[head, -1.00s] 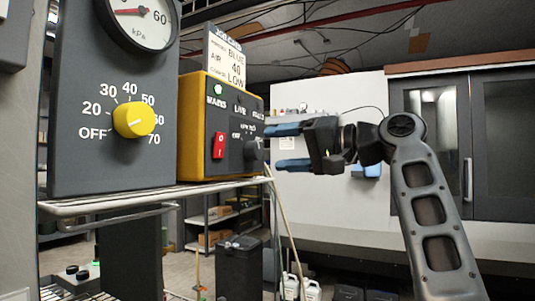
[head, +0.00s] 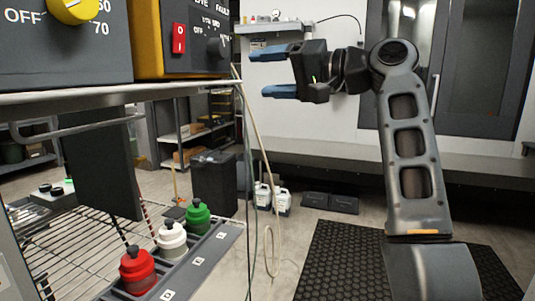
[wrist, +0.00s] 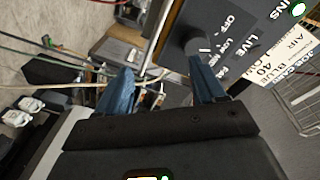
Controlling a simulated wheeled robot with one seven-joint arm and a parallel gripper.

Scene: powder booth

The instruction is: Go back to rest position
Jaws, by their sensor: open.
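My gripper (head: 272,71) is open and empty, its two blue fingers pointing left in the head view, with clear space between them. It hangs in the air to the right of the yellow-and-black control box (head: 178,35), whose dark knob (head: 216,47) and red switch (head: 179,39) face it. In the wrist view, the blue fingers (wrist: 160,92) are spread apart, with the dark knob (wrist: 196,43) beyond them near the right finger. The fingers look apart from the knob. The top of the box is cut off in the head view.
The box and a dark panel with a yellow knob (head: 74,8) stand on a metal shelf (head: 150,92). Red (head: 137,268), white (head: 172,236) and green (head: 198,214) capped bottles stand below. Hoses (head: 255,130) hang beside the shelf. A black mat (head: 335,262) lies on open floor.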

